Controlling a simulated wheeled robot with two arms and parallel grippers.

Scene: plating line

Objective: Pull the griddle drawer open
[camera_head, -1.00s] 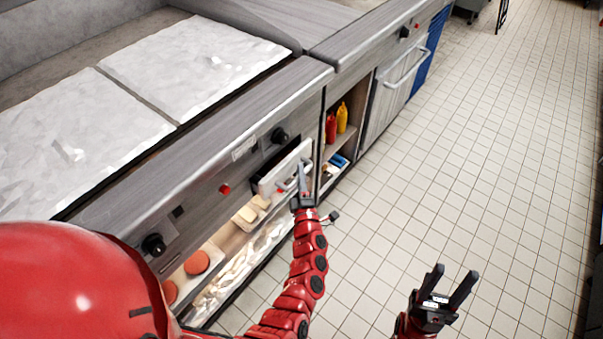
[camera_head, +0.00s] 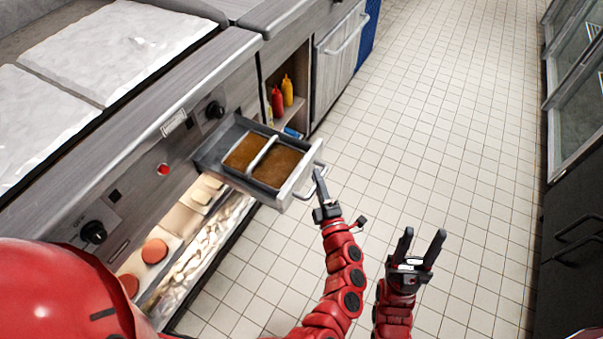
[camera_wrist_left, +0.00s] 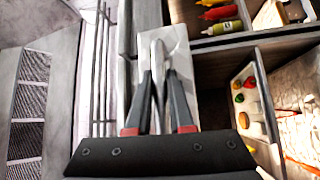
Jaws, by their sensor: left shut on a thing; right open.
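The griddle drawer (camera_head: 202,158) stands pulled out from the front of the griddle unit, with two brown-filled compartments showing inside. Its curved metal handle (camera_head: 318,178) is on the drawer's front panel. My left gripper (camera_head: 320,186) is shut on this handle. In the left wrist view the handle (camera_wrist_left: 157,62) runs between the two dark fingers of my left gripper (camera_wrist_left: 158,95). My right gripper (camera_head: 421,245) is open and empty above the floor, to the right of the left arm.
The griddle top (camera_head: 120,45) lies behind the drawer. Knobs (camera_head: 215,110) and a red button (camera_head: 163,169) sit on its front panel. Red and yellow bottles (camera_head: 288,90) stand on a shelf beyond. Glass-door cabinets (camera_head: 575,110) line the right. The tiled floor (camera_head: 420,120) between is clear.

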